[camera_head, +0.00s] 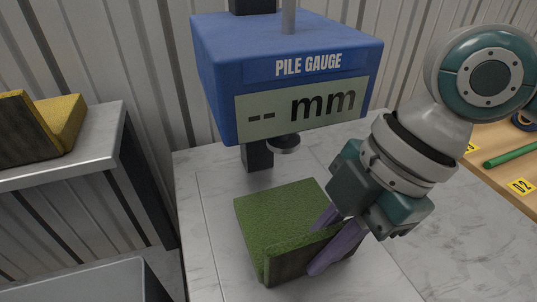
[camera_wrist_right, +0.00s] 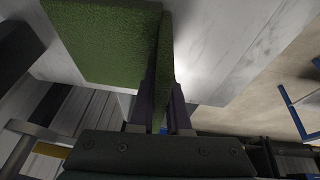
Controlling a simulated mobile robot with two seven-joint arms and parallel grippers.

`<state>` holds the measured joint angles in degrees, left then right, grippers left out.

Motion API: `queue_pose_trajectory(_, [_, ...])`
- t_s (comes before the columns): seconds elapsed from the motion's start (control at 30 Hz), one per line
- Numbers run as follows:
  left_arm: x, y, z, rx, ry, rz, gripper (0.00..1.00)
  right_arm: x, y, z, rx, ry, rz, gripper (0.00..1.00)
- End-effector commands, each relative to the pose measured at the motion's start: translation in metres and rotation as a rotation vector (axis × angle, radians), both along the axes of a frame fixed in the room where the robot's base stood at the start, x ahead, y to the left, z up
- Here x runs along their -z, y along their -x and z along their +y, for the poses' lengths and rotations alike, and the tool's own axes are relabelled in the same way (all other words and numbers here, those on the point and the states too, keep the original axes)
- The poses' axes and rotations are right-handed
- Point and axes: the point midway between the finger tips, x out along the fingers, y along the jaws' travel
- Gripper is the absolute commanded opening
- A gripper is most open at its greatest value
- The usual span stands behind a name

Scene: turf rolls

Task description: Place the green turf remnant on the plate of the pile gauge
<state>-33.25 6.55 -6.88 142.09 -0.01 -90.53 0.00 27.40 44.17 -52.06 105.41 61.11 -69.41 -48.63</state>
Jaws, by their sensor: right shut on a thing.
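The green turf remnant (camera_head: 280,212) is an L-shaped piece: a flat grassy square with an upright flap along its near edge. My right gripper (camera_head: 326,244) is shut on that flap, one purple finger on each side. In the right wrist view, the flap of the turf (camera_wrist_right: 165,55) runs between the fingers (camera_wrist_right: 160,105). The blue pile gauge (camera_head: 290,70) reads "-- mm". Its round foot (camera_head: 284,144) hangs just behind the turf's far edge. The turf is over the pale marbled plate (camera_head: 215,215); I cannot tell whether it touches. My left gripper is out of view.
At left, a grey stand (camera_head: 80,150) carries a yellow turf piece (camera_head: 62,120). A grey box edge (camera_head: 90,280) is at lower left. At right, a wooden board (camera_head: 500,145) holds a green rod (camera_head: 510,155) and "02" label (camera_head: 522,186). The marbled surface right of the turf is clear.

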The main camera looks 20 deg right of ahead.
Motion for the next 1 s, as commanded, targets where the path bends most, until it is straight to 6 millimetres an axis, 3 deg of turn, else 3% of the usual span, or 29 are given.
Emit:
queue_pose_trajectory(0.27, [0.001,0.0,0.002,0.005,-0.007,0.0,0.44,0.002,0.0,0.0,-0.001,-0.001,-0.001,0.0])
queue_pose_trajectory(0.3, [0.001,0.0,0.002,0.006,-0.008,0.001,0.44,0.002,0.0,0.0,-0.001,0.0,0.0,0.18])
queue_pose_trajectory(0.53, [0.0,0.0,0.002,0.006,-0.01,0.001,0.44,0.001,0.0,0.0,-0.001,0.0,0.0,0.44])
queue_pose_trajectory(0.83, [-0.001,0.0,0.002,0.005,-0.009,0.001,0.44,-0.002,0.0,-0.001,-0.001,0.0,-0.001,0.45])
queue_pose_trajectory(1.0, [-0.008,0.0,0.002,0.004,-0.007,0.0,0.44,-0.025,0.001,-0.011,0.001,0.002,-0.003,0.45])
